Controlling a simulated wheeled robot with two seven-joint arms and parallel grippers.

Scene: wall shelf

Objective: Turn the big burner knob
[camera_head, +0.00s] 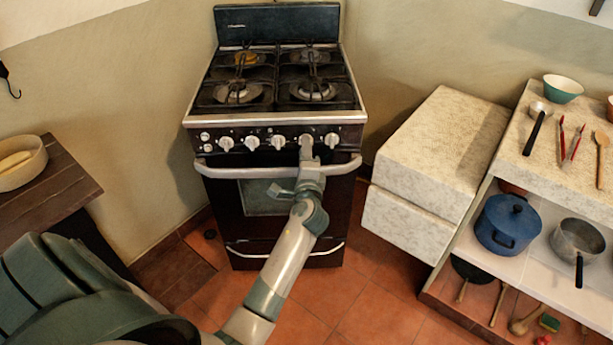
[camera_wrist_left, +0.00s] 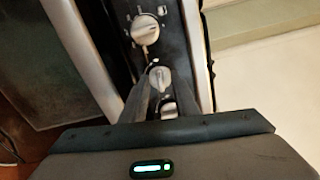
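The black stove (camera_head: 330,190) has a row of several white knobs on its front panel. In the left wrist view, a large pale knob (camera_wrist_left: 145,28) is at the top, clear of my gripper. A knob (camera_wrist_left: 160,76) shows between the dark fingertips of my left gripper (camera_wrist_left: 160,88), and another is partly hidden below it. The fingers stand apart on either side of that middle knob; I cannot tell if they touch it. My right gripper is not in view.
The oven door handle (camera_head: 220,172) runs just below the knobs. A stone-topped cabinet (camera_head: 440,145) stands close on the right, then a shelf with a blue pot (camera_head: 507,222). A wooden table (camera_head: 45,205) with a bowl (camera_head: 20,163) is at left.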

